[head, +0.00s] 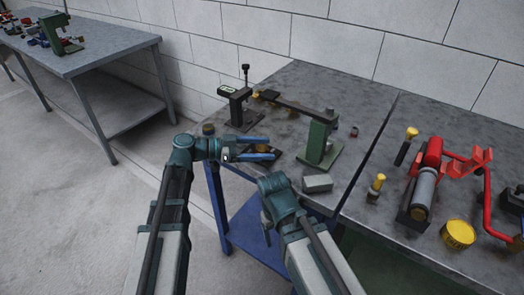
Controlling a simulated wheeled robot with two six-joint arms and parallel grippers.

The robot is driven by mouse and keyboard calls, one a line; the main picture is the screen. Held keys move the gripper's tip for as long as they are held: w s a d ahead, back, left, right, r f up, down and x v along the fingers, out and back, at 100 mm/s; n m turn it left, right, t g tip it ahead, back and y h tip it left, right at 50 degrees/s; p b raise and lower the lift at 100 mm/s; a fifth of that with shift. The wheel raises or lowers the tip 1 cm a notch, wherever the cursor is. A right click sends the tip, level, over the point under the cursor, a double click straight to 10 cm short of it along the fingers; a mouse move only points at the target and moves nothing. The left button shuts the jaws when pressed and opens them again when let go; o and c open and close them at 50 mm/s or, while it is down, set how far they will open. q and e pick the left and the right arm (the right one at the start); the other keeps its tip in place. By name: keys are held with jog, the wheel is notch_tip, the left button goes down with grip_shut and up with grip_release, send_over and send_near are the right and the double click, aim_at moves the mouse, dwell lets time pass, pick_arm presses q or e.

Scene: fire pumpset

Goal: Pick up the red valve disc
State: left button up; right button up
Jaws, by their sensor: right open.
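I cannot clearly make out a red valve disc; a small dark reddish piece (355,131) lies behind the green stand, too small to identify. My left gripper (265,147) is over the left end of the workbench, its two blue fingers apart. A brass-coloured round part (262,148) shows between them; I cannot tell whether they touch it. My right gripper (266,222) is lower, at the bench's front edge, pointing down, and is mostly hidden by its own wrist.
The grey workbench (375,185) carries a green stand (320,138), a grey block (317,183), a red pump assembly (432,153), a yellow round part (458,234) and yellow-topped tools (377,184). A second table (95,50) stands far left. Open floor lies between.

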aim_at(262, 148)
pick_arm(q)
grip_shut()
jog(key=shift+r, duration=0.15)
notch_tip(262, 148, up, 10)
jog(key=p, duration=1)
